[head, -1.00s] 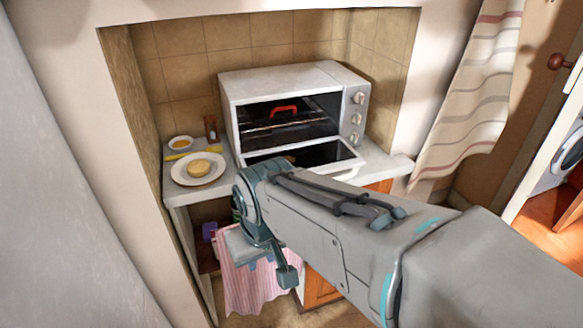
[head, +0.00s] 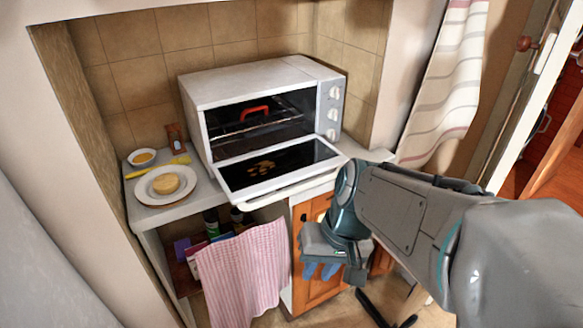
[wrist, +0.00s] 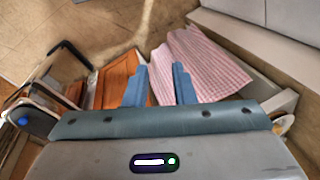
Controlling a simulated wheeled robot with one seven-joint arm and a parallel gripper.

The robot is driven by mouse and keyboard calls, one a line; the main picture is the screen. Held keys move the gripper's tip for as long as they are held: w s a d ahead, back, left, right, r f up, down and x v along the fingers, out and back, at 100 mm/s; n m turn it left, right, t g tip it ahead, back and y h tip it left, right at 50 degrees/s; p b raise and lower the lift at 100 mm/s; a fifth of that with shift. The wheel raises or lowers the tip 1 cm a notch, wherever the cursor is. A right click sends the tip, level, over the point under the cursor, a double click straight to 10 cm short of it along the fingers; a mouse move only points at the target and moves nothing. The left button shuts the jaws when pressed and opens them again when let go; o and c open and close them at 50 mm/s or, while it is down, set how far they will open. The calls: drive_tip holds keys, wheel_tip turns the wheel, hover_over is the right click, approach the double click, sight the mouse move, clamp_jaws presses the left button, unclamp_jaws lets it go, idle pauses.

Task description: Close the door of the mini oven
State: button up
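The white mini oven (head: 262,90) stands on the counter in the tiled niche. Its door (head: 280,167) hangs open, folded down toward the front, with its dark glass facing up. Brownish bits lie on the glass, and a handle runs along the door's front edge. A red-handled item (head: 254,112) is on the rack inside. My gripper (head: 320,270) points down in front of the wooden cabinet, below and right of the door, apart from it. In the wrist view my gripper's two blue fingers (wrist: 159,84) stand apart with nothing between them. The oven is not seen there.
A plate with a round bun (head: 166,183), a small bowl (head: 142,157) and a yellow utensil are left of the oven. A pink cloth (head: 243,272) hangs below the counter. The wooden cabinet (head: 312,235) is behind my gripper. A striped curtain (head: 440,80) hangs right.

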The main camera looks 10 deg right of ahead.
wheel_tip(320, 180, down, 5)
drive_tip(key=w+a+m+y+b, duration=0.1)
drive_tip(key=w+a+y+b, duration=0.1)
drive_tip(key=a+y+b, duration=0.15)
drive_tip(key=m+t+y+b, duration=0.7)
drive_tip(key=t+b, duration=0.3)
drive_tip(key=t, duration=0.4)
approach(281, 170)
drive_tip(key=s+d+f, duration=0.4)
drive_tip(key=d+f, duration=0.1)
drive_tip(key=x, duration=1.3)
drive_tip(key=shift+w+d, duration=0.1)
drive_tip(key=shift+w, duration=0.3)
drive_tip(key=shift+p, duration=0.3)
clamp_jaws()
